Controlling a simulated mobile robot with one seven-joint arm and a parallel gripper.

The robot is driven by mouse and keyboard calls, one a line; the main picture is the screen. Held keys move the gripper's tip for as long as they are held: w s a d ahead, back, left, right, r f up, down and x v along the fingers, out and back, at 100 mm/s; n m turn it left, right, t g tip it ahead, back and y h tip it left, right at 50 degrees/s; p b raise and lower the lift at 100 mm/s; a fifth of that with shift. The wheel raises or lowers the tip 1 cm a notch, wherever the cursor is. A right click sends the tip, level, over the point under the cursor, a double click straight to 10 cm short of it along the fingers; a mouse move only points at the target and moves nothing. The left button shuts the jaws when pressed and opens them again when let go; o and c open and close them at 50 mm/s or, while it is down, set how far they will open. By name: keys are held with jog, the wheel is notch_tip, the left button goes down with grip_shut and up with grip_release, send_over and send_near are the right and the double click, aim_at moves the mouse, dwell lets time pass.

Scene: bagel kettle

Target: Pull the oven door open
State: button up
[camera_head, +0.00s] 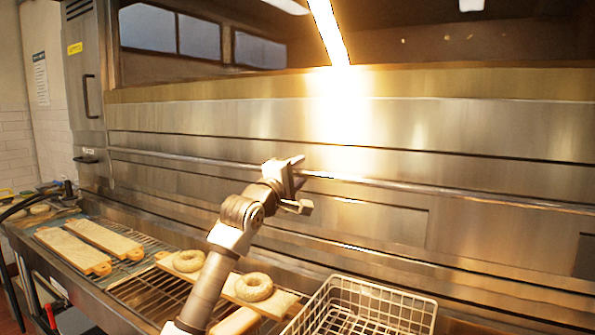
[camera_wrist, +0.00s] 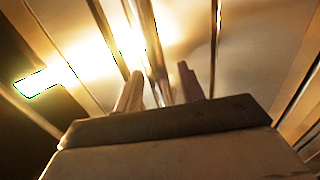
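The oven front (camera_head: 450,115) is a wide stainless steel face. Its door panel (camera_head: 200,190) looks shut and flush. A long horizontal handle bar (camera_head: 430,187) runs across it. My gripper (camera_head: 298,184) is at the middle of the bar, its fingers spread above and below the bar's line. In the wrist view my gripper (camera_wrist: 160,88) shows two fingers apart, with the bar (camera_wrist: 155,50) running between them. A gap shows between the fingers, and I cannot tell whether either finger touches the bar. My gripper hides a short stretch of the bar in the head view.
Below the oven, a wire rack (camera_head: 150,296) holds boards, with bagels (camera_head: 254,287) on one near my arm. A wire basket (camera_head: 365,308) stands at front right. A bright lamp reflection (camera_head: 340,110) glares on the steel. A cabinet with a handle (camera_head: 92,96) is at left.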

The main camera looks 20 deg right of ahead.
jog(key=shift+c, duration=0.2)
grip_shut()
